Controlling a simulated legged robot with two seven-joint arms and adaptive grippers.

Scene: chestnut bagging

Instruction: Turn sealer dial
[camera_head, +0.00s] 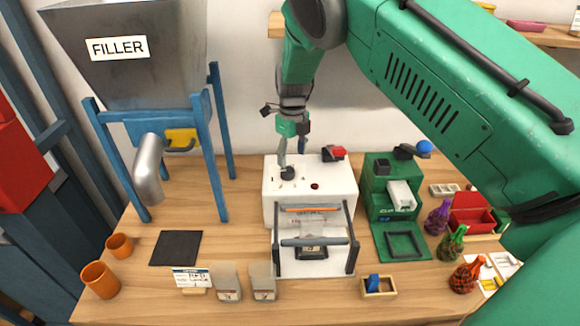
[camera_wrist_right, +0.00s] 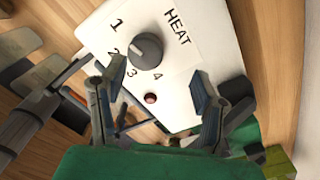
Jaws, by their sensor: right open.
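The sealer (camera_head: 268,190) is a white box on the table with a bar frame at its front. Its dark grey round dial (camera_head: 288,173) is on the top face. In the right wrist view the dial (camera_wrist_right: 146,51) sits beside the word HEAT and the numbers 1 to 4. The pointer setting is unclear. My right gripper (camera_head: 283,158) is just above the dial, its fingers pointing down. In the right wrist view its two fingers (camera_wrist_right: 148,88) are spread apart with nothing between them. A small dark red button (camera_wrist_right: 151,98) is near the dial. My left gripper is not in view.
A green machine (camera_head: 378,180) stands right of the sealer, with several patterned bottles beyond. A filler hopper (camera_head: 130,70) on blue legs is at left. Orange cups (camera_head: 100,280), a black mat (camera_head: 176,248) and pouches (camera_head: 226,282) lie in front. My green arm covers the upper right.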

